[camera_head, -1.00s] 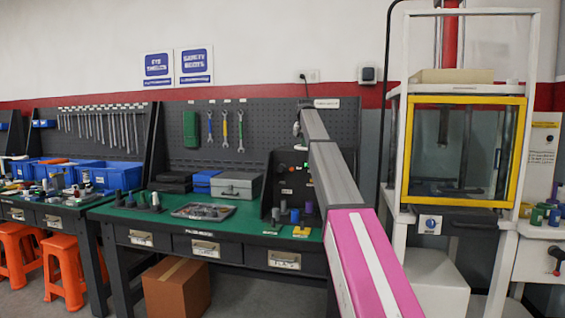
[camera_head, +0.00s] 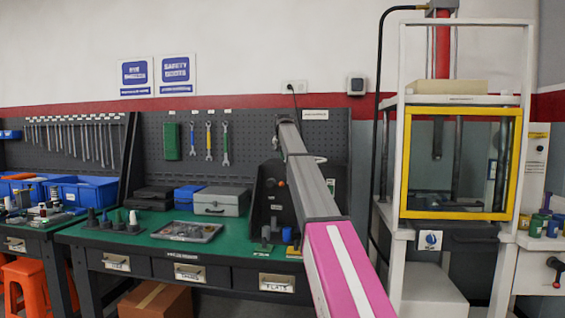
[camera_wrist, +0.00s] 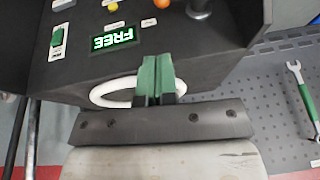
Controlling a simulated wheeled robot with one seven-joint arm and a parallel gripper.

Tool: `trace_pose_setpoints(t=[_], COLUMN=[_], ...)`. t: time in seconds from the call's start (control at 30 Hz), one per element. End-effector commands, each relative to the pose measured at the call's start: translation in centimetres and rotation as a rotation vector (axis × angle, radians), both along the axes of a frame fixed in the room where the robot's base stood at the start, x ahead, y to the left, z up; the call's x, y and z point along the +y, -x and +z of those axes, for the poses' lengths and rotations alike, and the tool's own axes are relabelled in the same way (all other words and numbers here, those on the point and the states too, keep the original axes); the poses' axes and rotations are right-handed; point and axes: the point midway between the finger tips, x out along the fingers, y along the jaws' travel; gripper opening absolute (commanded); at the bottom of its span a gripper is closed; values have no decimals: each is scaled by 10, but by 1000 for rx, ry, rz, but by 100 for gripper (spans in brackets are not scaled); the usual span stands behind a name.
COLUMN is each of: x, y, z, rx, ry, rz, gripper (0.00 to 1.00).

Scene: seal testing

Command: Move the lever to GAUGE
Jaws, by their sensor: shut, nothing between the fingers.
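A dark control box (camera_head: 270,205) stands on the green bench in the head view, partly hidden by my arm. No GAUGE label is readable. My gripper (camera_wrist: 155,62) has green fingers, shut and empty, in front of the box, apart from the knob. In the head view my gripper is hidden behind or blended with the arm.
A white ring-shaped piece (camera_wrist: 112,92) lies behind my fingers. An orange button (camera_wrist: 161,3) and a green switch (camera_wrist: 56,40) sit on the panel. A pegboard with a wrench (camera_wrist: 302,95) is to the right. A yellow-framed press (camera_head: 405,165) stands right of my arm.

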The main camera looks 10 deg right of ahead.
Motion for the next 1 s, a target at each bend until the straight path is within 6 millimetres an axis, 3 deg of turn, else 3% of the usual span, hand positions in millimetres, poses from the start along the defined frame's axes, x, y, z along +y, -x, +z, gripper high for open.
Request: trace_pose_setpoints(t=[0.3,0.6,1.0], x=[-3,-1,1], y=[-22,-35,-39], z=[-57,-100,-114], rx=[2,1,0], ry=[-1,0,0], rz=[0,0,0], gripper=[0,0,0])
